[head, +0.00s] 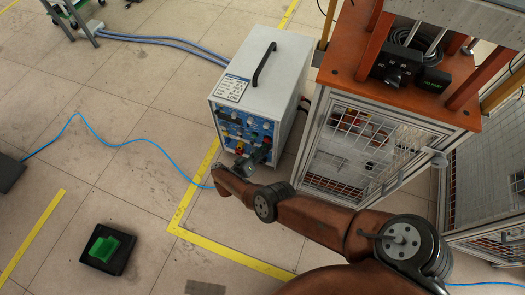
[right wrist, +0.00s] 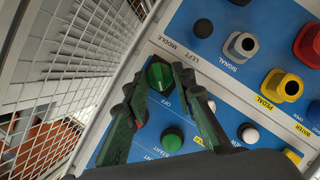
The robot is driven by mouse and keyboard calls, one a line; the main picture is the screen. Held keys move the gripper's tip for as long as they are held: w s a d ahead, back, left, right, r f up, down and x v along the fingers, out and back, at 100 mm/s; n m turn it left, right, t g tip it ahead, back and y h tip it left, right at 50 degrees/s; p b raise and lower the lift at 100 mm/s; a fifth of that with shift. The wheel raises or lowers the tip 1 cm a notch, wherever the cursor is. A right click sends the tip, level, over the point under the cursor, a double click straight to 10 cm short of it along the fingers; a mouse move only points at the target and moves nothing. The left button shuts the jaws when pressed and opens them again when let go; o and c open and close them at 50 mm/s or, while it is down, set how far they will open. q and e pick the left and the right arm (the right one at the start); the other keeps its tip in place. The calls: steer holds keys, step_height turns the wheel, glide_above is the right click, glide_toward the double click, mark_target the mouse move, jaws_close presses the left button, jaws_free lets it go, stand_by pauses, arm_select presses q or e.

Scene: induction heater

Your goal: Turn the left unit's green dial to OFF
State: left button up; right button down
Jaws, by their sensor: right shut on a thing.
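The white unit (head: 262,75) with a blue front panel (head: 238,126) stands left of the orange-topped machine. In the right wrist view the panel appears upside down, with the green dial (right wrist: 160,76) near its upper middle. The dial's exact pointing is hard to read. My left gripper is not in view.
Several other knobs share the panel, including a grey signal knob (right wrist: 243,46), a yellow pedal knob (right wrist: 282,87) and a green start button (right wrist: 172,139). A wire-mesh cage (head: 345,140) stands close on the right. A green pedal (head: 106,246) lies on the open floor.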

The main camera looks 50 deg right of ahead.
steer(key=c, duration=1.8)
jaws_free()
steer(key=shift+s+d+f, duration=0.1)
steer(key=shift+d, duration=0.05)
steer(key=shift+o, duration=0.9)
